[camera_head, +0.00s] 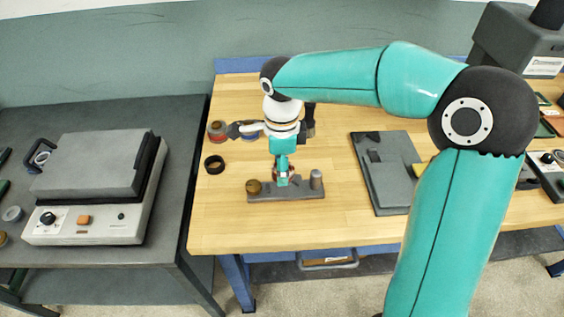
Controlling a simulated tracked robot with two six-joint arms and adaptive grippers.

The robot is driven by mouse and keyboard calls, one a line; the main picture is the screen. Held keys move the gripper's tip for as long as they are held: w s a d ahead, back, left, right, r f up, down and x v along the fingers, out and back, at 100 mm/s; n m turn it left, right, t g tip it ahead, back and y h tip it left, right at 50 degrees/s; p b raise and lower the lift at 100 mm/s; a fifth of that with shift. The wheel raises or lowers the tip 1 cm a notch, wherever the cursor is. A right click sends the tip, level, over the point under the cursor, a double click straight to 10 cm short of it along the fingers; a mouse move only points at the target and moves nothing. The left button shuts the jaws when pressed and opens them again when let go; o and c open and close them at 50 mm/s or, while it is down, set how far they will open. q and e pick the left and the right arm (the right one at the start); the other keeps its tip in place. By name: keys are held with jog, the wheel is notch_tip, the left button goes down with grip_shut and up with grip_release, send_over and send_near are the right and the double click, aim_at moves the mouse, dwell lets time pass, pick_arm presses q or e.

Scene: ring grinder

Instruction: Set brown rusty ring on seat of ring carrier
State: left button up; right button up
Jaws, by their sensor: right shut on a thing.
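The ring carrier (308,194) is a flat grey plate on the wooden bench, with a brass-brown round piece (254,187) at its left end and a grey upright cylinder (316,179) at its right end. My right gripper (283,180) points down over the middle of the plate. It is shut on a small reddish-brown thing, which looks like the brown rusty ring (290,174). The fingers hide most of the ring and the seat below it. I cannot tell whether the ring touches the plate. My left gripper is not in view.
A dark grey fixture (388,170) lies to the right. A grey lidded machine (98,180) stands on the left table. The bench front is clear.

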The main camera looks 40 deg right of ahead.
aim_at(282, 189)
jog(key=shift+s+f+b, duration=0.15)
jog(key=shift+f+b, duration=1.7)
jog(key=shift+f, duration=0.65)
jog(key=o, duration=1.3)
jog(key=shift+r+p, duration=3.1)
jog(key=shift+r, duration=0.9)
